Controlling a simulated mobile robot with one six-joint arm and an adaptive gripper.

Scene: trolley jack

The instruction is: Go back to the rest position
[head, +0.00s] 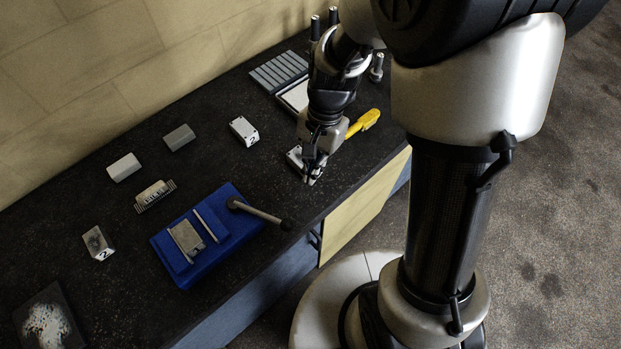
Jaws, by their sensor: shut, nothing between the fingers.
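My gripper (309,180) is in the head view at the right part of the dark worktop (110,200). It points down with its fingers together and nothing held. A grey block (294,157) lies just behind and left of the fingers and is partly hidden by the gripper. I cannot tell whether the gripper touches it. A tool with a yellow handle (365,121) lies to the right of the gripper, its other end hidden behind it.
A blue vise (207,232) with a handle (258,213) stands left of my gripper. A slotted tray (278,71) and dark upright cylinders (315,28) stand behind.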

